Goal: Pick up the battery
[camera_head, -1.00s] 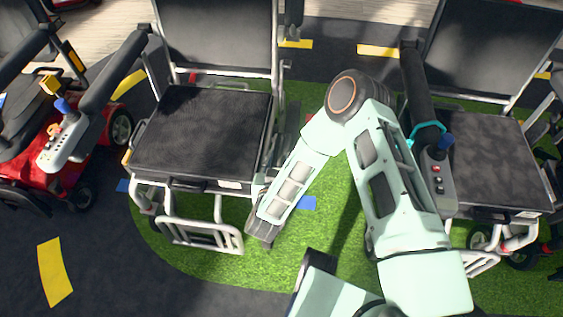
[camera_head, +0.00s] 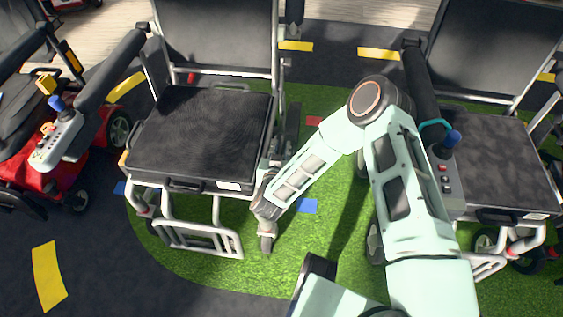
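I cannot make out a battery for certain. The middle wheelchair has a flat black seat (camera_head: 200,128). A dark handle (camera_head: 186,186) and a white label sit at its front edge; whether this is part of a battery I cannot tell. My gripper (camera_head: 266,244) points down beside the front right corner of this wheelchair, over the green floor patch. Its fingers are small and partly hidden by its own wrist, so I see neither a gap nor a held thing.
A grey footrest frame (camera_head: 200,238) juts out left of my gripper. A second wheelchair (camera_head: 490,160) with a joystick armrest (camera_head: 443,160) stands close to my arm's right. A red scooter (camera_head: 90,150) is at the left. Green floor (camera_head: 325,235) is open between the two wheelchairs.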

